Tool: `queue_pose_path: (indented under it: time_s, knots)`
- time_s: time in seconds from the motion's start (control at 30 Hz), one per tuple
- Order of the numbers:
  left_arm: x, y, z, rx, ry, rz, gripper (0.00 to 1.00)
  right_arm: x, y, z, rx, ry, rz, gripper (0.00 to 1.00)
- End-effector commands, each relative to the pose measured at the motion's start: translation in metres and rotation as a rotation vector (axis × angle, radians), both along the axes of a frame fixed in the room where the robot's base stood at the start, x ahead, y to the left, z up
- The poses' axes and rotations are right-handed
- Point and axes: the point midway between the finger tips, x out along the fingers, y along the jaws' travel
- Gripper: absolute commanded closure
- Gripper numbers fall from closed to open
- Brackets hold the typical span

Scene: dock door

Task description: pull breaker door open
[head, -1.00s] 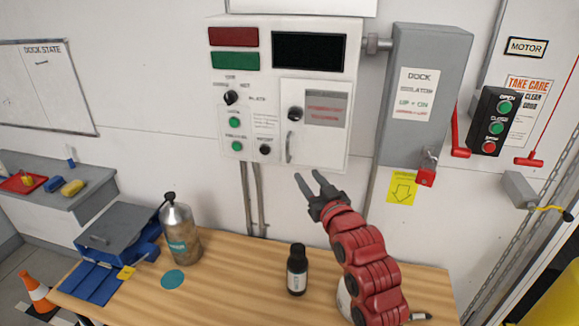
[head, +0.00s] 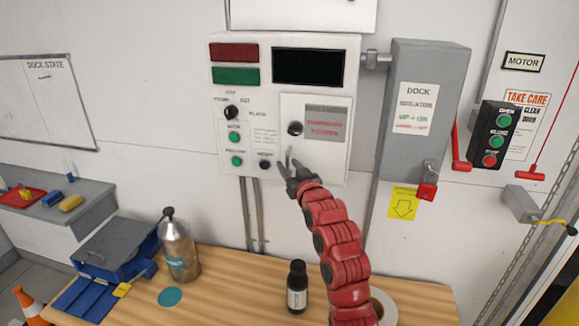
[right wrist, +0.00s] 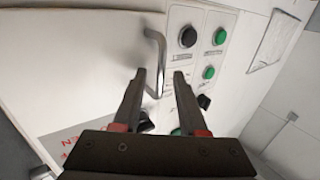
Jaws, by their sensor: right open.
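The breaker door (head: 325,150) is a pale panel on the lower right of the white control box, with a dark round knob and a grey label with red text. It looks closed. Its metal pull handle (right wrist: 158,62) shows in the right wrist view as a thin bent bar; in the head view the gripper partly covers it. My right gripper (head: 291,162) is in front of the door's lower left corner, open and empty.
A wooden bench (head: 225,290) lies below, with a dark bottle (head: 297,287), a metal flask (head: 178,248) and a blue toolbox (head: 115,245). Buttons and knobs sit left of the door. A grey isolator box (head: 425,110) stands to the right.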

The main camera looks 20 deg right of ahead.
Motion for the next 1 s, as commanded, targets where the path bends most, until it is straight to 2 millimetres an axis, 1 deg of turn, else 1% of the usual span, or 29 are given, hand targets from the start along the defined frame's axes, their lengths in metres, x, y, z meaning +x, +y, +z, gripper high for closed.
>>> queue_pose_path:
  time_s: [0.23, 0.27, 0.4, 0.5, 1.0]
  knots:
    - [0.0000, 0.0000, 0.0000, 0.000, 0.000, 0.000, 0.08, 0.0009, 0.0000, 0.0000, 0.000, -0.001, 0.000, 0.58]
    - [0.0000, 0.0000, 0.0000, 0.000, 0.000, 0.000, 0.08, 0.0008, -0.0001, -0.0001, 0.000, 0.000, 0.000, 0.60]
    - [0.0000, 0.0000, 0.0000, 0.000, 0.000, 0.000, 0.08, 0.0008, -0.0001, 0.0001, 0.000, -0.001, 0.000, 0.85]
    - [0.0000, 0.0000, 0.0000, 0.000, 0.000, 0.000, 0.08, 0.0007, -0.0002, 0.0001, 0.000, -0.001, 0.000, 1.00]
    - [0.0000, 0.0000, 0.0001, 0.000, 0.000, 0.000, 0.08, 0.0007, -0.0002, 0.0004, 0.000, -0.001, 0.000, 1.00]
